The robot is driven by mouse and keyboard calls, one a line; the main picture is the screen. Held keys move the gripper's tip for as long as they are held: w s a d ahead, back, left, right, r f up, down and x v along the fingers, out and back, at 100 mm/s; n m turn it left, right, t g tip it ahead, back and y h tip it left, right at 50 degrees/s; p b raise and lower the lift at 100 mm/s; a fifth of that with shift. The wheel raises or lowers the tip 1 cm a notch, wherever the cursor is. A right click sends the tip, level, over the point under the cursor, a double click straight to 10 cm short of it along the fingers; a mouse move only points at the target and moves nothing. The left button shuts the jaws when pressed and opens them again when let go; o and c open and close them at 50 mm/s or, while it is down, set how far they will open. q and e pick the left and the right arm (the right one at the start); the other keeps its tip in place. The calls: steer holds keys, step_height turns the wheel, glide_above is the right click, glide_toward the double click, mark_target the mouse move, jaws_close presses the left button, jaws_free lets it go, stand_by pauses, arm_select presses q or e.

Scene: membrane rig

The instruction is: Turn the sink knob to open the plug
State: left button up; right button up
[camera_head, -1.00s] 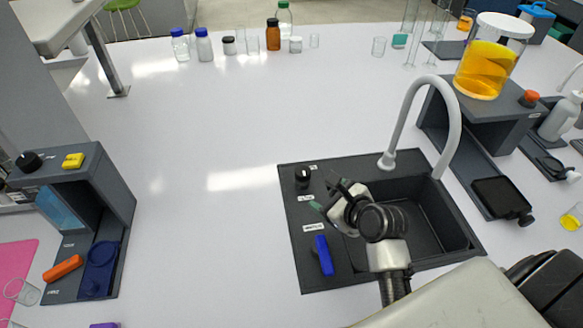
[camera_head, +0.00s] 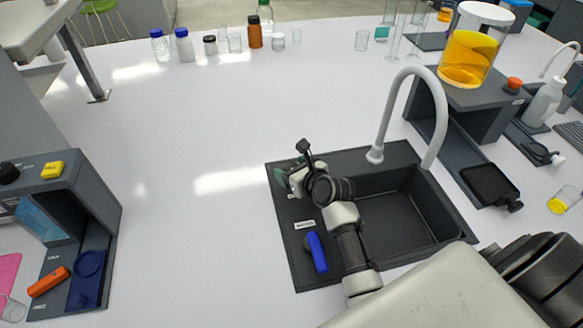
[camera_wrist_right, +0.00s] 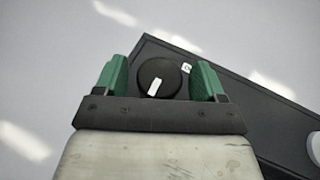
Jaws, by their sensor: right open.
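The sink knob (camera_wrist_right: 160,78) is round and black with a white pointer mark, set on the dark sink panel. In the right wrist view it lies between the two green fingertips of my right gripper (camera_wrist_right: 160,80), with a gap on each side. In the head view my right gripper (camera_head: 290,178) is over the back left corner of the dark sink unit (camera_head: 282,245) and hides the knob. The gripper is open. The sink basin (camera_head: 400,215) looks empty; I cannot make out the plug. My left gripper is not in view.
A blue lever (camera_head: 317,252) is on the panel in front of my right gripper. A grey curved faucet (camera_head: 440,120) rises behind the basin. A rig with a jar of orange liquid (camera_head: 467,58) stands at the right. The white bench left of the sink is clear.

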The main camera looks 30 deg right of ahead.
steer(key=shift+w, duration=0.2)
steer(key=c, duration=0.9)
steer(key=shift+o, duration=0.2)
